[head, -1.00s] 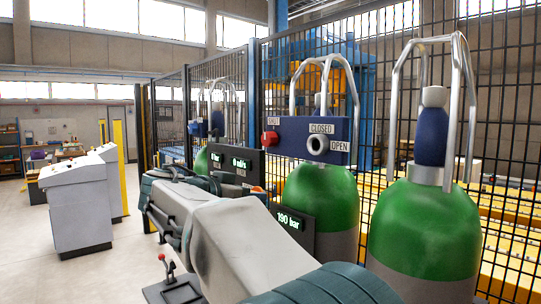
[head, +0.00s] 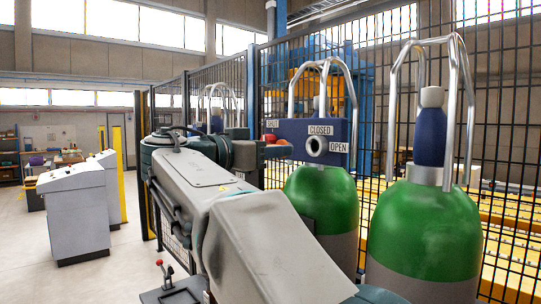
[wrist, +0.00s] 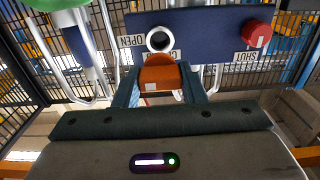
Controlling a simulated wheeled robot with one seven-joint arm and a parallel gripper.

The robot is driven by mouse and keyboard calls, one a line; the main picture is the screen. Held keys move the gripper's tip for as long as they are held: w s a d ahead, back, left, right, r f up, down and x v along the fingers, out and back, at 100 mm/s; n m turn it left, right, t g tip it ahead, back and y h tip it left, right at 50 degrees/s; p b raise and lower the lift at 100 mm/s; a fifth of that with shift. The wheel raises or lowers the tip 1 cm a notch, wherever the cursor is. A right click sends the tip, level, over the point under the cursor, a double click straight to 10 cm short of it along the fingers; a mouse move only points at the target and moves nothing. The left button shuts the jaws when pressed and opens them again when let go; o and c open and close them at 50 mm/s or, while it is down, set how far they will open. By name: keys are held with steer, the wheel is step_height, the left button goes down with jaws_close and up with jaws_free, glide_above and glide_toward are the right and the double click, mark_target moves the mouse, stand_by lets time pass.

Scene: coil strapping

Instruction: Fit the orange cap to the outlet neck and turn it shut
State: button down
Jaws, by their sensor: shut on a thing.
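The orange cap (wrist: 160,76) is between the two fingers of my gripper (wrist: 161,88) in the wrist view, and the gripper is shut on it. The outlet neck (wrist: 159,39) is a pale ring with a dark bore on a blue panel, just above the cap in that picture. The cap is apart from the neck and partly covers a label. In the head view, the neck (head: 316,146) is uncovered and my gripper (head: 279,152) is left of it, in front of the panel.
The blue panel (head: 336,131) carries CLOSED and OPEN labels and a red knob (wrist: 257,33) by a SHUT label. Green cylinders (head: 424,225) with metal guard rails stand beside and below it. A black mesh fence (head: 385,85) is behind.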

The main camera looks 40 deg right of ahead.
steer(key=shift+w+d+b, duration=0.15)
steer(key=shift+d+b, duration=0.1)
steer(key=shift+d, duration=1.2)
steer(key=shift+w+d+b, duration=0.1)
steer(key=shift+d+b, duration=0.15)
steer(key=shift+d, duration=1.15)
steer(key=shift+b, duration=0.8)
steer(key=shift+d, duration=0.2)
steer(key=shift+w+d+b, duration=0.15)
steer(key=shift+d+b, duration=0.2)
steer(key=shift+d, duration=1.05)
steer(key=c, duration=0.8)
jaws_free()
steer(key=shift+a, duration=0.1)
steer(key=a+b, duration=0.1)
steer(key=a, duration=0.3)
steer(key=a+b, duration=0.1)
steer(key=a, duration=0.4)
steer(key=s+a+b, duration=0.1)
steer(key=a, duration=0.3)
steer(key=shift+a, duration=0.25)
